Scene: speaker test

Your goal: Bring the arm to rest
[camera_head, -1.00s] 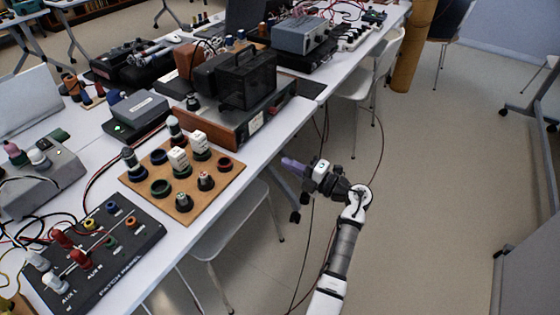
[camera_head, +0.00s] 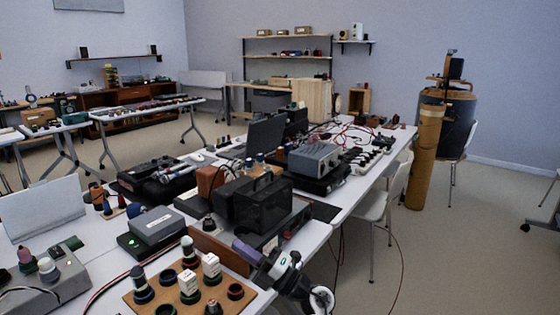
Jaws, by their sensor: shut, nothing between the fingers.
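My gripper (camera_head: 246,252) shows at the lower middle, with its purple fingers shut and nothing between them. It points up and left in the picture, in front of the near right edge of the long white table (camera_head: 325,212). My white and dark wrist runs down right from it to the bottom edge; the rest of the arm is out of view. The fingers overlap the wooden-sided box under the black case (camera_head: 264,205) in the picture. I cannot tell how far they are from it.
A wooden board (camera_head: 127,303) with pegs and rings lies left of my gripper. A grey box (camera_head: 155,226) stands further left. A white chair (camera_head: 372,208) and a tall tan cylinder (camera_head: 424,158) stand to the right. Open floor (camera_head: 465,260) lies at the lower right.

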